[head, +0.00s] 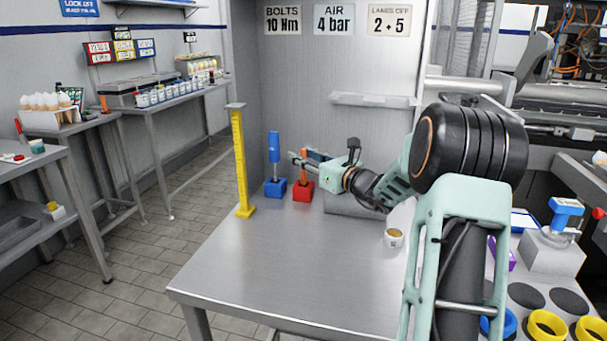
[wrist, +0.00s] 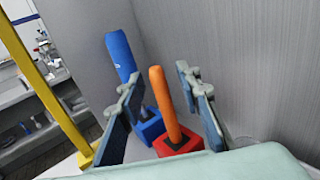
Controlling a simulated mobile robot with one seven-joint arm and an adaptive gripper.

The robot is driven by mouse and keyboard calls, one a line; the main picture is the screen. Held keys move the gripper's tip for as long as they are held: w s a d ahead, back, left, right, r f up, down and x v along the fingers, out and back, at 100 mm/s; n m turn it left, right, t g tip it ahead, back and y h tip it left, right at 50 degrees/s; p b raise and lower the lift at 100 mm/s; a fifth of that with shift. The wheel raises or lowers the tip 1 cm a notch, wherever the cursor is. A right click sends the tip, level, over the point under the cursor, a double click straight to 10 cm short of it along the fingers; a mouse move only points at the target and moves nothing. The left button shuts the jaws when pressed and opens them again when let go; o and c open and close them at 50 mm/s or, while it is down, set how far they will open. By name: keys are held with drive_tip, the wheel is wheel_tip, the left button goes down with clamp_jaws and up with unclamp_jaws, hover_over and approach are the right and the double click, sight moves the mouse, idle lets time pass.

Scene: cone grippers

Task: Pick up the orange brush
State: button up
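The orange brush (wrist: 163,98) stands upright in a red block (wrist: 180,142) with its handle pointing up. In the head view the orange brush (head: 304,178) is partly hidden by my gripper (head: 303,160), and the red block (head: 303,192) sits near the back of the steel table. My gripper (wrist: 160,82) is open in the wrist view, with one finger on each side of the orange handle. Both fingers look apart from it. I cannot tell how deep the handle reaches between them.
A blue-handled tool (head: 274,147) stands in a blue block (head: 275,187) just left of the red block. A yellow post (head: 240,160) stands farther left. A small cup (head: 393,238) is on the right. The table's front (head: 290,285) is clear. A grey wall rises behind.

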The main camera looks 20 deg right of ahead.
clamp_jaws()
drive_tip(key=shift+r, duration=0.15)
